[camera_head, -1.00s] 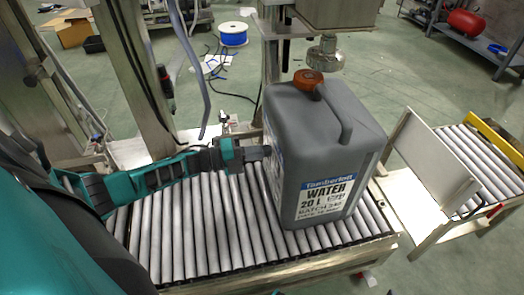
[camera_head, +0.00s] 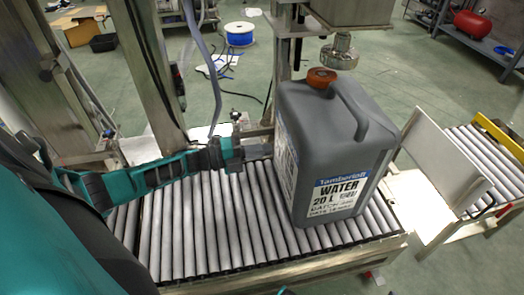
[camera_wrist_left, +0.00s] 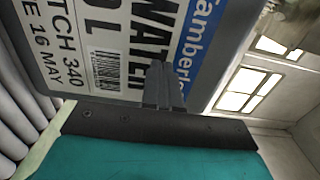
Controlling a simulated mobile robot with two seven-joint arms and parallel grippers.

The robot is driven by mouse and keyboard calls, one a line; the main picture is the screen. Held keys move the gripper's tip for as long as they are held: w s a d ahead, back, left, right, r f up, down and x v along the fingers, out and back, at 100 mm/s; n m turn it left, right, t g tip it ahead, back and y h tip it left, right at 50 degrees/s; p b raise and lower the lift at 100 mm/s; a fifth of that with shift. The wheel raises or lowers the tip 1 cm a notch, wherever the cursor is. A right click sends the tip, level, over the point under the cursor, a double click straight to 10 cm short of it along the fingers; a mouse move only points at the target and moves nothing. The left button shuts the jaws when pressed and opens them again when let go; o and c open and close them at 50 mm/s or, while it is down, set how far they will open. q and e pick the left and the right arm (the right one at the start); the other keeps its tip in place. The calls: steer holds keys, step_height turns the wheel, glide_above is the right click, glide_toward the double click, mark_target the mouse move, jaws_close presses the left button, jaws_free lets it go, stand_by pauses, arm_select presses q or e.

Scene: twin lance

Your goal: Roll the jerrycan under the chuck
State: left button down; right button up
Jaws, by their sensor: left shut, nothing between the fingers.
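The grey jerrycan (camera_head: 345,135) stands upright on the roller conveyor (camera_head: 215,225), with its orange cap (camera_head: 321,77) at the top left and a WATER label on its front. The metal chuck (camera_head: 338,52) hangs from the machine head, just above and right of the cap in the picture. My left gripper (camera_head: 264,152) is shut and empty at the can's left side. In the left wrist view its fingers (camera_wrist_left: 163,85) lie close in front of the label (camera_wrist_left: 125,45); I cannot tell whether they touch. My right gripper is not in view.
A pale upright plate (camera_head: 440,160) stands at the conveyor's right end. Beyond it is another roller section (camera_head: 490,160) with a yellow rail. A steel column (camera_head: 150,70) stands behind the left part. The rollers left of the can are clear.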

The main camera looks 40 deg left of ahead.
arm_select(q)
steer(key=p+v, duration=0.1)
steer(key=v, duration=0.9)
steer(key=shift+s+a, duration=0.15)
steer(key=shift+s, duration=0.05)
stand_by(0.5)
